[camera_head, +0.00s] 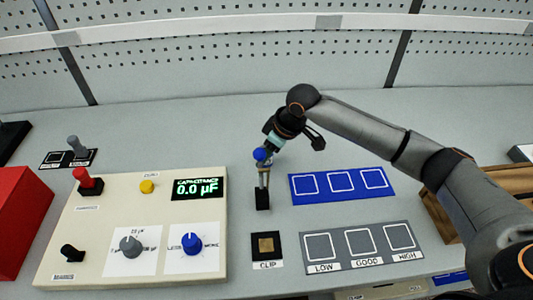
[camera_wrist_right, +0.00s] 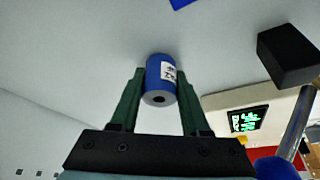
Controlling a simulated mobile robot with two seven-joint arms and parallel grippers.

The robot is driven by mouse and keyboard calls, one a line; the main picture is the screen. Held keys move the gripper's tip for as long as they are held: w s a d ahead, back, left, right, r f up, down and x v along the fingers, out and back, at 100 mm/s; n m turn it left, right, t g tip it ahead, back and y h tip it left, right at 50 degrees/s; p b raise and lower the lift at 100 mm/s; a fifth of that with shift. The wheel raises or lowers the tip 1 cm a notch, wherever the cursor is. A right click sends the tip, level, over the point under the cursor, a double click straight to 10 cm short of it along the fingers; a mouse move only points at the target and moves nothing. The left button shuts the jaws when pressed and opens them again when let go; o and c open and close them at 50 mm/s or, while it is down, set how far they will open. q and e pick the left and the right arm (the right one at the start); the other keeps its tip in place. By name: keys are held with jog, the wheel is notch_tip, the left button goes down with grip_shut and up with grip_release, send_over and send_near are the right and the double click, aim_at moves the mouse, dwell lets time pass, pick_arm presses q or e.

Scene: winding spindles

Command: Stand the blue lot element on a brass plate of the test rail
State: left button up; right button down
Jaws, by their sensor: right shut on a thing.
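The blue lot element (camera_wrist_right: 161,80) is a short blue cylinder with a white label and a dark hole in its end. My right gripper (camera_wrist_right: 158,90) is shut on it, with a green finger on each side. In the head view my right gripper (camera_head: 272,142) is above the table, behind a blue-knobbed metal lever (camera_head: 263,178). The held element cannot be told apart clearly there. A square brass plate (camera_head: 266,244) lies on a black pad labelled CLIP, in front of the lever's black base (camera_head: 262,199). My left gripper is not in view.
A cream meter box (camera_head: 100,230) reading 0.0 µF stands left of the lever. Right of it lie a blue mat (camera_head: 342,196) with three squares and a grey LOW/GOOD/HIGH mat (camera_head: 310,265). A wooden box (camera_head: 437,212) is at right. The table behind is clear.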

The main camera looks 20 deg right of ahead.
jog(key=shift+f, duration=0.1)
jog(key=c, duration=0.7)
grip_release()
jog(key=shift+c, duration=0.2)
jog(key=o, duration=0.4)
jog(key=shift+c, duration=0.2)
